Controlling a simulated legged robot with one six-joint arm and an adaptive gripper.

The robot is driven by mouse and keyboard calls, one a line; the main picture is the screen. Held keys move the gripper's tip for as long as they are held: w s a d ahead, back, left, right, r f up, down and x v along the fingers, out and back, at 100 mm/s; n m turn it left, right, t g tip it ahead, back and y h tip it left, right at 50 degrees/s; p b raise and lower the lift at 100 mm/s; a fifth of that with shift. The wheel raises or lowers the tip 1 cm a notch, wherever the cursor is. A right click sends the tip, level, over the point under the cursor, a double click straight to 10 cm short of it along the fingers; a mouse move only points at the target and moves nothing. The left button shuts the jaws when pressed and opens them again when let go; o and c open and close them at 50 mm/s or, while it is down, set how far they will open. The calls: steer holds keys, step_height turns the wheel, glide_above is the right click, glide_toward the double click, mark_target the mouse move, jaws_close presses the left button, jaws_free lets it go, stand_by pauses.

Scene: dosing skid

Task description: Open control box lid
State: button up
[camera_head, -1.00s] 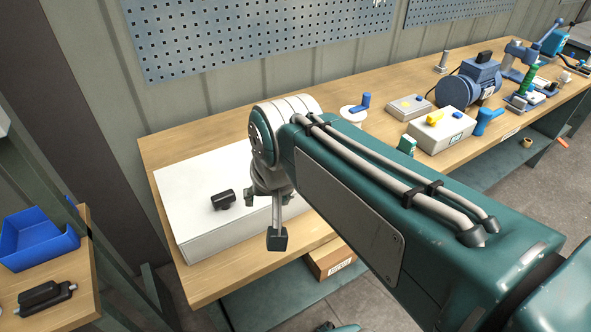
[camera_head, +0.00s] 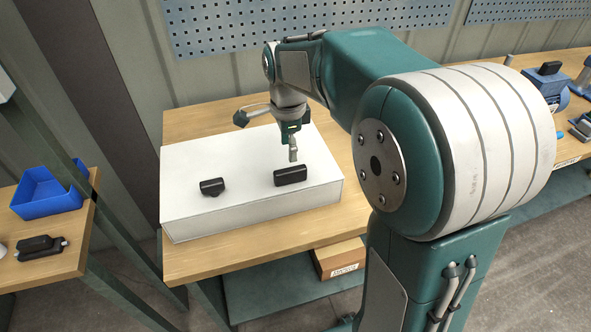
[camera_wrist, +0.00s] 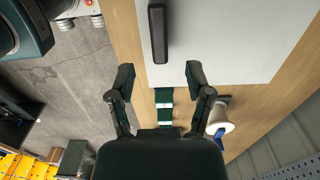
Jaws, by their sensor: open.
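The control box is a low white box (camera_head: 250,206) with a flat closed top, lying on the wooden workbench. Two black pieces stand on its top: a smaller one (camera_head: 212,187) on the left and a longer bar-like handle (camera_head: 290,176) on the right. My gripper (camera_head: 267,135) is open and empty above the far right part of the box, apart from the handle. In the wrist view, a long black handle (camera_wrist: 158,35) on the white top (camera_wrist: 225,40) lies just beyond my spread fingertips (camera_wrist: 159,75). Nothing is between the fingers at their height.
A blue bin (camera_head: 47,195) sits on a side table at left. A cardboard box (camera_head: 340,258) is below the bench. A pegboard (camera_head: 310,25) backs the bench.

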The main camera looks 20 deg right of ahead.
mark_target(292, 169)
steer(key=f, duration=0.3)
steer(key=shift+a+f, duration=0.25)
steer(key=shift+a, duration=0.15)
steer(key=f, duration=0.2)
steer(key=d+f, duration=0.1)
steer(key=shift+d+f, duration=0.15)
steer(key=shift+f, duration=0.25)
steer(key=shift+d+f, duration=0.15)
steer(key=shift+f, duration=0.4)
steer(key=shift+a, duration=0.6)
steer(key=c, duration=0.5)
jaws_close()
steer(key=shift+d, duration=0.2)
